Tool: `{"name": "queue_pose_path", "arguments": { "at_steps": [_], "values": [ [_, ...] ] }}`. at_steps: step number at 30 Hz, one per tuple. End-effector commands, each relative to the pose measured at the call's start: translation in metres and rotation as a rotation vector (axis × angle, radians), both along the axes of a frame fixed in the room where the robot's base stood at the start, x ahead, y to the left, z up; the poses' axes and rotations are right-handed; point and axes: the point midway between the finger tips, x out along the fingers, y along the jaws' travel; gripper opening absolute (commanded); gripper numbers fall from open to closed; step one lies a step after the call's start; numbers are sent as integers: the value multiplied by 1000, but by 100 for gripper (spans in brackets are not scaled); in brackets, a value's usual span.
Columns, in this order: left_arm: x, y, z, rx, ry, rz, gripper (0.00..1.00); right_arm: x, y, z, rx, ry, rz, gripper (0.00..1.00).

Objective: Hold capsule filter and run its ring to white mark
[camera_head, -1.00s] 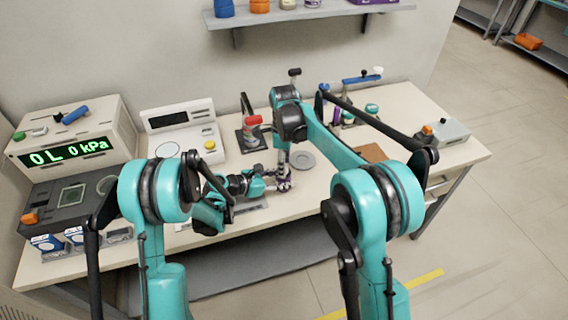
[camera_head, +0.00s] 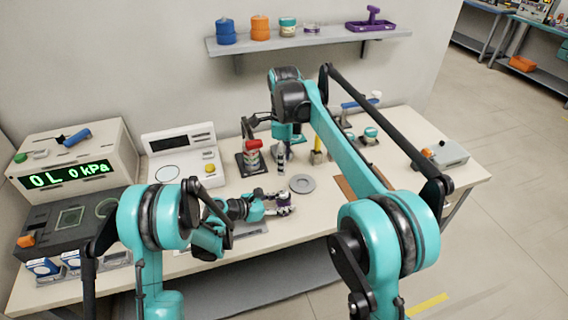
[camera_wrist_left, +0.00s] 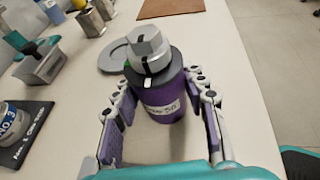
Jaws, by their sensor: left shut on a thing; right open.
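The capsule filter is a purple cylinder (camera_wrist_left: 166,108) with a white label, upright in the left wrist view. A dark ring (camera_wrist_left: 158,78) with a white mark on its side sits around its top, under a grey faceted cap (camera_wrist_left: 147,48) bearing a black line. My left gripper (camera_head: 284,202) is shut on the purple body; its fingers flank it in the left wrist view (camera_wrist_left: 160,112). In the head view the filter is mostly hidden by the fingers. My right gripper (camera_head: 282,158) is open, pointing down above and behind the left one, apart from the filter.
A grey round dish (camera_head: 302,184) lies right of the filter. A red-topped device (camera_head: 252,150) stands on a dark base behind. A scale-like instrument (camera_head: 180,145) and a pressure display (camera_head: 68,178) stand left. A brown mat (camera_head: 350,190) and a grey box (camera_head: 443,155) are right.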

Motion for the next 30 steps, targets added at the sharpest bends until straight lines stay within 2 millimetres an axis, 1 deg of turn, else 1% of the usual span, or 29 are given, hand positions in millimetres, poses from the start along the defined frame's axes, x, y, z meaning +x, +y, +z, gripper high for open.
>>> {"name": "queue_pose_path", "arguments": {
  "at_steps": [2, 3, 5, 14, 17, 20, 27, 30],
  "values": [
    [0, 0, 0, 0, 0, 0, 0, 0, 0, 0, 0, 0, 0, 50],
    [0, 0, 0, 0, 0, 1, 50, 0, 0, 0, 0, 0, 0, 50],
    [0, 0, 0, 0, 0, 1, 66, 0, 0, 0, 0, 0, 0, 50],
    [0, 1, 0, 0, 0, 1, 67, 0, 0, 0, 0, 0, 0, 50],
    [-2, 6, 3, 0, 0, 1, 67, 0, 0, -1, 0, 0, 0, 50],
    [-9, 18, 8, 0, 0, 3, 67, 0, 0, 0, 0, 0, 0, 50],
    [-33, 61, 28, 0, 0, 4, 67, 0, 0, -1, 0, 0, 0, 50],
    [-42, 76, 36, 0, 0, 4, 67, 0, 0, -1, 0, 0, 0, 50]
  ]
}}
